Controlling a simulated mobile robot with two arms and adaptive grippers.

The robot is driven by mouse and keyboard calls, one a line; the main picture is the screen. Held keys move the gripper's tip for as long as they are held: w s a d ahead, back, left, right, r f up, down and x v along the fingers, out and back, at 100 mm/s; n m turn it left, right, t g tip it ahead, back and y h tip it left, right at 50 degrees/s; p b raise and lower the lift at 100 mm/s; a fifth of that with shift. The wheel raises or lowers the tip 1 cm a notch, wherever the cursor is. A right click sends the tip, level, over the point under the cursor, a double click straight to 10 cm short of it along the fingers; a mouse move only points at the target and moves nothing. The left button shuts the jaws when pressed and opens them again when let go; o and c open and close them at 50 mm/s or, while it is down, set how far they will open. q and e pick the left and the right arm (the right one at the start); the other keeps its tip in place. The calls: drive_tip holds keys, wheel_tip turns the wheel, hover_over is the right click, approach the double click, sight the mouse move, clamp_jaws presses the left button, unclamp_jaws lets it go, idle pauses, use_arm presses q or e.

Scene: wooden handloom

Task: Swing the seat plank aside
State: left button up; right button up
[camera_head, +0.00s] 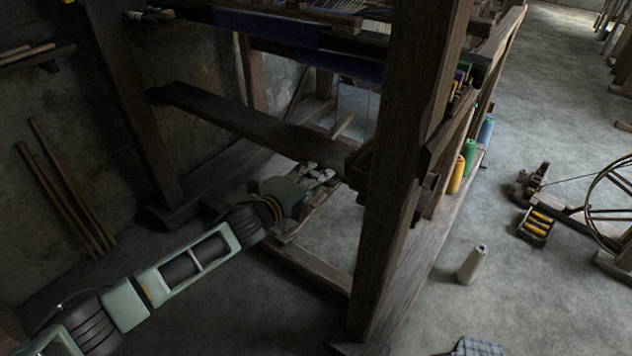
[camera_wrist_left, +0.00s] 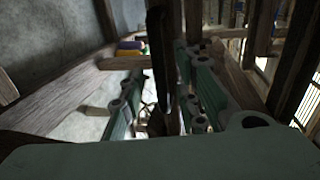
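The seat plank (camera_head: 245,122) is a long dark wooden board. It runs across the loom from the left post toward the thick front right post in the head view. My left gripper (camera_head: 326,178) is just below the plank's right part, beside the thick post. In the left wrist view, its green fingers (camera_wrist_left: 160,105) stand apart, with a dark upright piece showing between them; I cannot tell what that piece is. A wooden board (camera_wrist_left: 60,90) slants along the left of that view, not clearly gripped. I cannot tell whether the gripper touches the plank. My right gripper is not in view.
The thick loom post (camera_head: 405,150) stands close right of my left gripper. Colored thread spools (camera_head: 463,165) stand on the loom's right side. A pale cone (camera_head: 471,264) and a spinning wheel (camera_head: 610,205) are on the floor at right. Sticks (camera_head: 65,190) lean on the left wall.

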use_arm(q)
drive_tip(key=shift+w+d, duration=0.2)
drive_tip(key=shift+w, duration=0.1)
drive_tip(key=shift+c, duration=0.5)
clamp_jaws()
